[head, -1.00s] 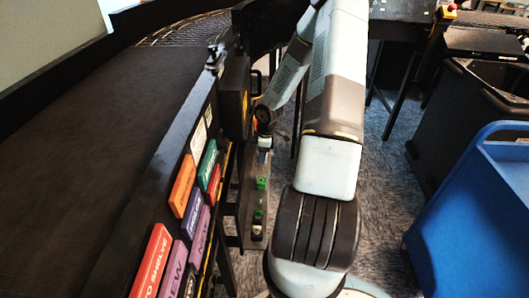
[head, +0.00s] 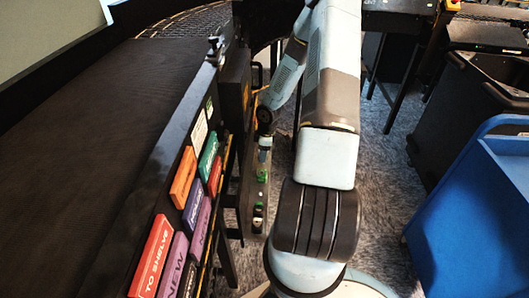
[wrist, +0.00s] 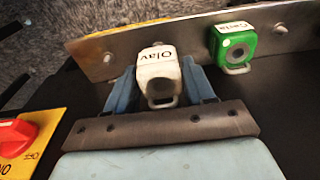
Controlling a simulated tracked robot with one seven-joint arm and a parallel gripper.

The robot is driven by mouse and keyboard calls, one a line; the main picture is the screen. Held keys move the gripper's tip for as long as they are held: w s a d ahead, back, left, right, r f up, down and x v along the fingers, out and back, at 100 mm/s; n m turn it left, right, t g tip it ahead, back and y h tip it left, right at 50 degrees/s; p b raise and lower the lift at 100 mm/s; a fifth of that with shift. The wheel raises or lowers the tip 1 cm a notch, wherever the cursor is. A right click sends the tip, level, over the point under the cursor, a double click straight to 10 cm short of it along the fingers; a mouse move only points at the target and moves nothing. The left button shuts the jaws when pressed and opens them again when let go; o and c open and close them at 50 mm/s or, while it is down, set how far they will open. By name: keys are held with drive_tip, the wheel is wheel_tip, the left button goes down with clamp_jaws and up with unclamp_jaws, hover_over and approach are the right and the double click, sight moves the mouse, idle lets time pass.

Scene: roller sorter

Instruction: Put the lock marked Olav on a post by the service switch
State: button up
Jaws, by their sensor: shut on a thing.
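In the wrist view, a white lock marked Olav (wrist: 158,72) is between the blue fingers of my gripper (wrist: 160,85), which is shut on it. The lock stands in front of a metal strip (wrist: 88,58) with short posts; I cannot tell whether it touches the strip or sits on a post. A red rotary switch (wrist: 15,137) on a yellow plate (wrist: 42,122) is at the left edge.
A green lock (wrist: 235,45) with an upside-down name hangs on the strip right of my gripper. A bare post (wrist: 280,30) shows further right and another (wrist: 108,58) to the left. A blue cart (head: 470,215) stands at the right; the dark conveyor (head: 100,120) is at left.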

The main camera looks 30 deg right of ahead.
drive_tip(key=shift+f, duration=1.6)
idle(0.5)
drive_tip(key=o, duration=1.2)
drive_tip(key=r, duration=0.4)
drive_tip(key=d+r, duration=0.1)
drive_tip(key=r, duration=0.8)
drive_tip(key=shift+s+d+r, duration=0.25)
drive_tip(key=shift+s+r, duration=0.05)
drive_tip(key=shift+s, duration=0.1)
